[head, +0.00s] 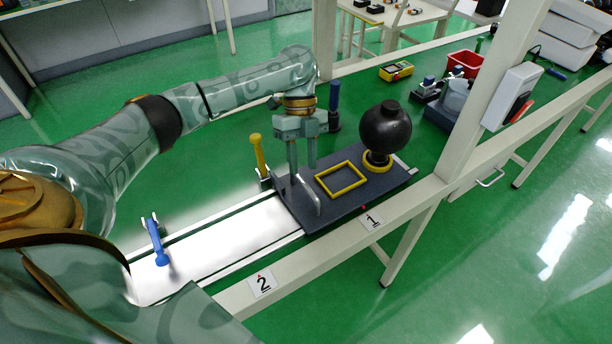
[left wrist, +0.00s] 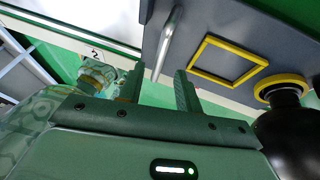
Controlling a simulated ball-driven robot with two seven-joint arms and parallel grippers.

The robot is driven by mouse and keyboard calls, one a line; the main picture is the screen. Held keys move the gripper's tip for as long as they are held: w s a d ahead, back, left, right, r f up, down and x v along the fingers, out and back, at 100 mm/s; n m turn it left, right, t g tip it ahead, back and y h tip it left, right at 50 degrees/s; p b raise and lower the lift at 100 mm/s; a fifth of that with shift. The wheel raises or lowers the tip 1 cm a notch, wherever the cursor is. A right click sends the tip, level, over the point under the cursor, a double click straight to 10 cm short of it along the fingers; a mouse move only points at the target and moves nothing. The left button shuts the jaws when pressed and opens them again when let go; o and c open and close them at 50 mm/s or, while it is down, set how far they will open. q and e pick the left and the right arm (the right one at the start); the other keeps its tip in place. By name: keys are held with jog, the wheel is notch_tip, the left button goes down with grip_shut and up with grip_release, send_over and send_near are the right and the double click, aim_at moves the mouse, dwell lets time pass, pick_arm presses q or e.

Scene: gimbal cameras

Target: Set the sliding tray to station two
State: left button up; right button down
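The sliding tray (head: 330,212) is a dark grey plate at the right end of a pale rail, beside the label "1" (head: 372,220). The label "2" (head: 262,282) is further left along the front beam. The tray's silver bar handle (head: 306,195) stands at its left end and also shows in the left wrist view (left wrist: 169,45). My left gripper (head: 302,168) points down at the handle with its fingers apart. In the left wrist view the handle lies ahead, between the fingers (left wrist: 158,80); I cannot tell whether they touch it. My right gripper is not in view.
A yellow square frame (head: 341,178) and a black ball-shaped object (head: 386,128) on a yellow ring are on the tray. A yellow lever (head: 258,153) and a blue lever (head: 157,242) stand by the rail. An upright post (head: 490,90) is at right. The rail left of the tray is clear.

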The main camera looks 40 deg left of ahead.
aim_at(303, 181)
pick_arm(q)
jog(key=x, duration=0.2)
jog(key=shift+s+f+b, duration=0.1)
jog(key=shift+f+b, duration=0.2)
jog(key=shift+f, duration=0.05)
jog(key=shift+s+d+f, duration=0.15)
jog(key=shift+f, duration=0.1)
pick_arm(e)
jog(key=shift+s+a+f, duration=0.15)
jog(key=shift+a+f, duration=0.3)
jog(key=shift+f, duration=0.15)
pick_arm(q)
grip_shut()
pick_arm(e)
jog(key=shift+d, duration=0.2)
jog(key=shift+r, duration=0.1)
